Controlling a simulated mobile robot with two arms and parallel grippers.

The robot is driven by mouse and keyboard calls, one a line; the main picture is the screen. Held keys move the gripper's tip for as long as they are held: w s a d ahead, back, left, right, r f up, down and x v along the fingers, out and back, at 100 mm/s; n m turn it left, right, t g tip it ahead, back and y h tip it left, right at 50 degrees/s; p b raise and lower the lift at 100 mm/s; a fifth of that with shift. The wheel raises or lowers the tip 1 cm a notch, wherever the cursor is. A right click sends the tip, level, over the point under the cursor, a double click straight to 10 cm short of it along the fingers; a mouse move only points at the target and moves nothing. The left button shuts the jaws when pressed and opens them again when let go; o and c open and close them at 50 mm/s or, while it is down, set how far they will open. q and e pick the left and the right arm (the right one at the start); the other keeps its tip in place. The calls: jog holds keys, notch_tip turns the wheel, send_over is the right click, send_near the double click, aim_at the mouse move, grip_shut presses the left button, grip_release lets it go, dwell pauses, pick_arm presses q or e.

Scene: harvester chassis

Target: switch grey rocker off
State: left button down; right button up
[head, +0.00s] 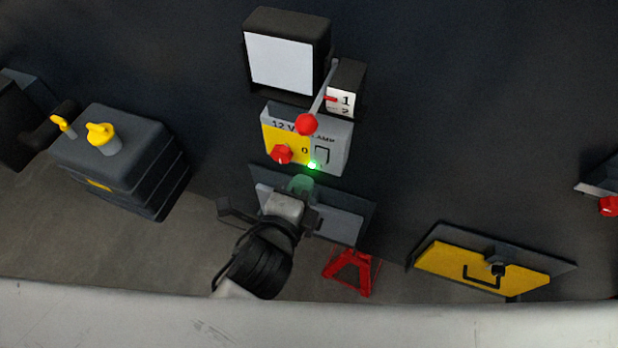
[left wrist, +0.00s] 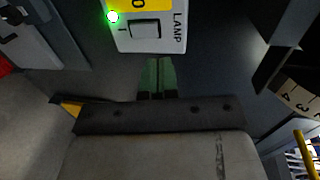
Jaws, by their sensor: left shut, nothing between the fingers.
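The grey rocker (head: 322,155) sits on the right part of a yellow and grey panel (head: 338,137), under the word LAMP. It also shows in the left wrist view (left wrist: 145,28), as a dark grey rectangle with an "I" mark on its left. A small lamp (head: 312,165) glows green at the panel's lower edge; in the left wrist view it glows beside the rocker (left wrist: 113,17). My left gripper (head: 302,184) is shut and empty, just below the panel. Its greenish fingertips (left wrist: 158,66) point toward the rocker and look apart from it. My right gripper is not in view.
A red knob (head: 281,154) is left of the rocker. A lever with a red ball (head: 306,124) hangs over the panel's top. A black box with a white face (head: 281,64) is above. A dark box with yellow caps (head: 112,143) stands left, a yellow hatch (head: 452,262) right.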

pick_arm(q)
jog(key=s, duration=0.1)
jog(key=s+a+r, duration=0.1)
jog(key=s, duration=0.1)
jog(key=s+r, duration=0.1)
jog(key=shift+s+a+r+b, duration=0.1)
jog(key=shift+s+a+b, duration=0.1)
jog(key=shift+b, duration=0.1)
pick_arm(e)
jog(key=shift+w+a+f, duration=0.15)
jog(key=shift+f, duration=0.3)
pick_arm(q)
jog(key=shift+s, duration=0.1)
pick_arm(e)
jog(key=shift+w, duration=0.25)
